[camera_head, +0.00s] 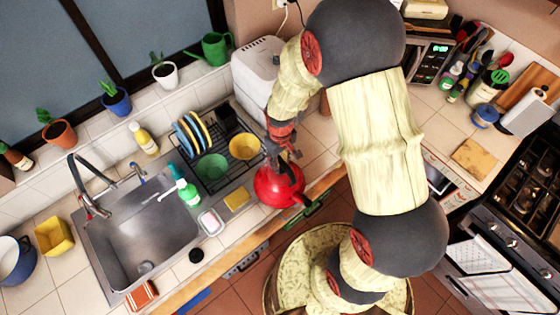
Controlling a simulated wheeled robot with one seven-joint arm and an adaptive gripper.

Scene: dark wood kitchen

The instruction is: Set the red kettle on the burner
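The red kettle (278,187) stands upright on the counter, right of the dish rack and near the counter's front edge. My gripper (284,154) points down right at the top of the kettle, by its handle. The fingers are small and overlap the dark handle, so I cannot tell whether they are open or closed around it. The stove with its black burner grates (525,190) is at the far right, partly cut off by the picture's edge.
A dish rack (215,180) with plates and bowls and a sink (150,235) lie left of the kettle. A white appliance (258,68) stands behind my gripper. A cutting board (473,158) and bottles fill the right corner counter. Towels (490,265) hang at the stove front.

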